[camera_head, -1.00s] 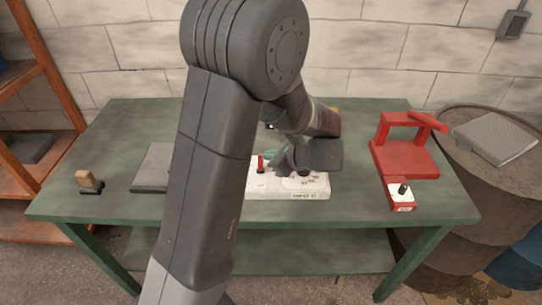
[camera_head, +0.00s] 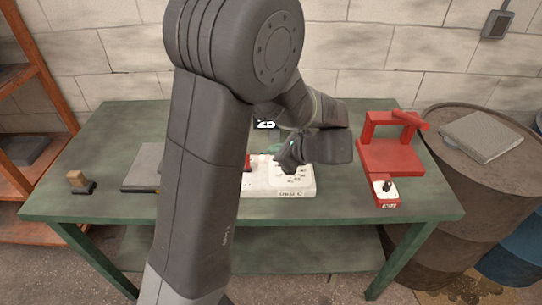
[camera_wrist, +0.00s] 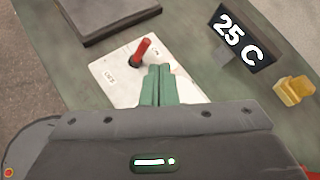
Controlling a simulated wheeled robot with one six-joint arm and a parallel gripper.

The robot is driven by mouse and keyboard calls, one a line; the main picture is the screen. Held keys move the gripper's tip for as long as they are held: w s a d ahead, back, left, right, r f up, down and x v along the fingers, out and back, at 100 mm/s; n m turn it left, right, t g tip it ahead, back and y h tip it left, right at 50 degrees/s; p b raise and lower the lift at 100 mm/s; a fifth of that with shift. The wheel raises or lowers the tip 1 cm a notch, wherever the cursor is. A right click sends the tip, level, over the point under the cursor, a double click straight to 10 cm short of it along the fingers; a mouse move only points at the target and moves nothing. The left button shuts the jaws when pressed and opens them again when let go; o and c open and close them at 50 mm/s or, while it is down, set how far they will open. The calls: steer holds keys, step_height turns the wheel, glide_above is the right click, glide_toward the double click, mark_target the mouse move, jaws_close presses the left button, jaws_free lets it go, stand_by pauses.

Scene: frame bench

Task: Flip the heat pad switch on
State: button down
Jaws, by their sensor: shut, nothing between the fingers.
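A white control box (camera_head: 300,191) stands on the green bench, partly hidden behind my arm in the head view. It bears a dial (camera_head: 291,171) and a red lever switch (camera_head: 247,163). In the wrist view the red lever (camera_wrist: 143,50) rises tilted from the white box top (camera_wrist: 110,74), with small labels on either side that I cannot read surely. A dark grey flat slab (camera_head: 143,168) lies left of the box. My gripper (camera_wrist: 158,70) has green fingers closed together and empty. It is over the box, beside the lever and apart from it in the picture.
A black display (camera_wrist: 240,40) reading 25 C stands behind the box. A yellow block (camera_wrist: 293,91) is beyond it. A red stand (camera_head: 389,157) with a small switch box (camera_head: 385,202) is at right. A wooden-topped piece (camera_head: 79,181) sits at far left.

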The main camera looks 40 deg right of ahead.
steer(key=s+d+r, duration=0.2)
steer(key=s+r, duration=0.1)
steer(key=r, duration=0.2)
steer(key=shift+d+r+b, duration=0.4)
